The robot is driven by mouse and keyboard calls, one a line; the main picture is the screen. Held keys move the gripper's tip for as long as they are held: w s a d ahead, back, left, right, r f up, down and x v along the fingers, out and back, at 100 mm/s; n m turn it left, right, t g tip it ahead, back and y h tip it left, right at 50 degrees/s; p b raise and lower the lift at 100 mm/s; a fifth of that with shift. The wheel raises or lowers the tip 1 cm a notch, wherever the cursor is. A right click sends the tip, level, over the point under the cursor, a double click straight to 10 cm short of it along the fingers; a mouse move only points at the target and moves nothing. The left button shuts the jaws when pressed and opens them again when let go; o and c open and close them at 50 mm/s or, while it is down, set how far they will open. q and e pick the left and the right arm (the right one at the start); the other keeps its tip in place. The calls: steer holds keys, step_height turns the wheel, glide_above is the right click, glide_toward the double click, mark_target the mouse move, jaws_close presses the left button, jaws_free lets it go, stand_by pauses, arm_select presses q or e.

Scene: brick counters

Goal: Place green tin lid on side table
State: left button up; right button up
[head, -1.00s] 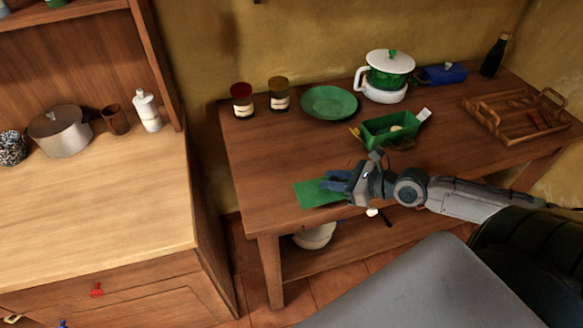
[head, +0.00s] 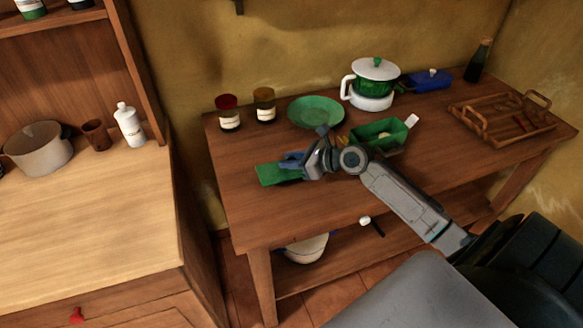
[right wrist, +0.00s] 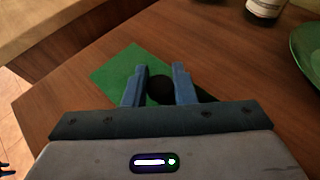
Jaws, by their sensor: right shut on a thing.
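The green tin lid (head: 270,174) is a flat green rectangle over the left part of the side table (head: 330,205). It also shows in the right wrist view (right wrist: 118,68), with a dark round knob between the finger pads. My right gripper (head: 290,162) is shut on that knob; its blue fingers (right wrist: 160,88) stand on either side of it. I cannot tell whether the lid touches the tabletop. An open green tin (head: 378,134) with small things inside stands right of my gripper. My left gripper is not in view.
A green plate (head: 316,111), two jars (head: 228,114) and a white-and-green pot (head: 374,84) stand along the back. A wooden rack (head: 500,118) is at the right. The table's left front is clear. A wooden counter (head: 85,220) stands left across a gap.

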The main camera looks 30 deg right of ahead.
steer(key=shift+f, duration=1.55)
steer(key=shift+f, duration=0.1)
steer(key=o, duration=1)
steer(key=shift+p+v, duration=0.3)
steer(key=shift+v, duration=5.8)
